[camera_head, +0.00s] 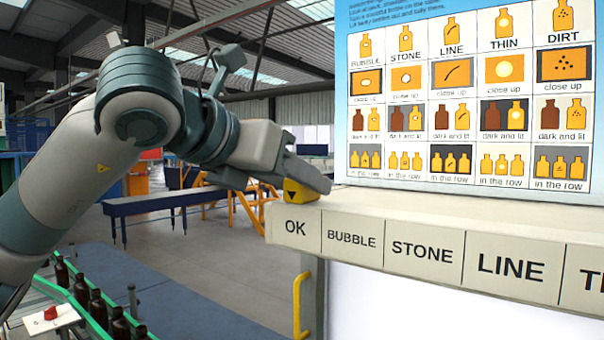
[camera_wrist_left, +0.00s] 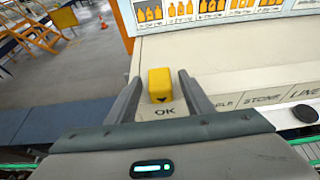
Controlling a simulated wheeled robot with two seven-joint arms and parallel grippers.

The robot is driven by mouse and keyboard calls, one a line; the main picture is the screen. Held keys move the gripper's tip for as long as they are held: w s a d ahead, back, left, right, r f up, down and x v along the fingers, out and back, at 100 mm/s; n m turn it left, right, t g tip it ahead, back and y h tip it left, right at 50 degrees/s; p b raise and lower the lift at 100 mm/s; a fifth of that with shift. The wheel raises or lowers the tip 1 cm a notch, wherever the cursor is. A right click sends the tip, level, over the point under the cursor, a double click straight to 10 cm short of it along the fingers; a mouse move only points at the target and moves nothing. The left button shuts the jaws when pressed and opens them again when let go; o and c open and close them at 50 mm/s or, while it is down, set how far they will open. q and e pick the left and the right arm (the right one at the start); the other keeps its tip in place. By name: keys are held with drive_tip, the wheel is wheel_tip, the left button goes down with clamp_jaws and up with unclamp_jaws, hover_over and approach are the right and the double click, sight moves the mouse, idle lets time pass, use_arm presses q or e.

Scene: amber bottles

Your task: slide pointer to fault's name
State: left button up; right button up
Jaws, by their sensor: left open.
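The yellow pointer (camera_head: 299,192), a small block with a dark triangle, sits on the light ledge (camera_head: 400,205) above the OK label (camera_head: 295,228). In the left wrist view the pointer (camera_wrist_left: 160,84) lies between the two fingers of my left gripper (camera_wrist_left: 158,90), which is open, with gaps on both sides. The ledge's front face carries BUBBLE (camera_head: 351,241), STONE (camera_head: 422,251) and LINE (camera_head: 510,268) labels to the right of OK; a further label is cut off by the frame. My right gripper is not in view.
A fault chart (camera_head: 470,100) stands behind the ledge, with BUBBLE, STONE, LINE, THIN and DIRT columns. Several amber bottles (camera_head: 97,305) stand on a green-railed conveyor at lower left. A yellow handle (camera_head: 299,305) is below the ledge. A dark round object (camera_wrist_left: 305,113) is at right in the wrist view.

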sight(358, 210)
use_arm(q)
drive_tip(key=shift+x, duration=0.85)
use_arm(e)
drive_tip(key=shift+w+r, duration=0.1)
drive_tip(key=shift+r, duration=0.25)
